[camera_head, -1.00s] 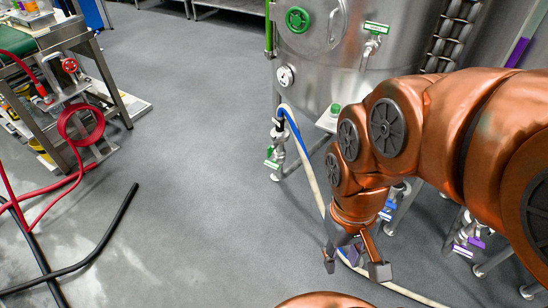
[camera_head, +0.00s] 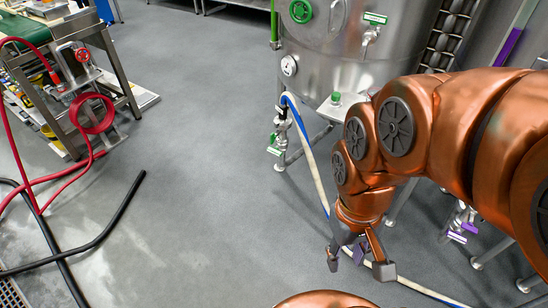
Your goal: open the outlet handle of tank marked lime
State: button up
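A steel tank (camera_head: 335,62) with green tags stands at the top middle; I cannot read its tags to tell whether it is marked lime. A low outlet valve with a green handle (camera_head: 274,150) sits at its lower left, beside a white and blue hose. My gripper (camera_head: 358,257) is open and empty, pointing down over the floor, below and to the right of that outlet and apart from it. My copper-coloured arm hides the lower right of the tank and part of the area behind.
Another outlet with a purple handle (camera_head: 458,236) is at the right, behind my arm. The hose (camera_head: 316,170) runs from the green outlet down past my gripper. A bench (camera_head: 108,62) with a red hose (camera_head: 92,113) and a black hose (camera_head: 110,225) lie left. The middle floor is clear.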

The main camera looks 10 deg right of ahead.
aim_at(275, 151)
jog(key=u, duration=1.1)
jog(key=i, duration=0.6)
jog(key=u, duration=0.3)
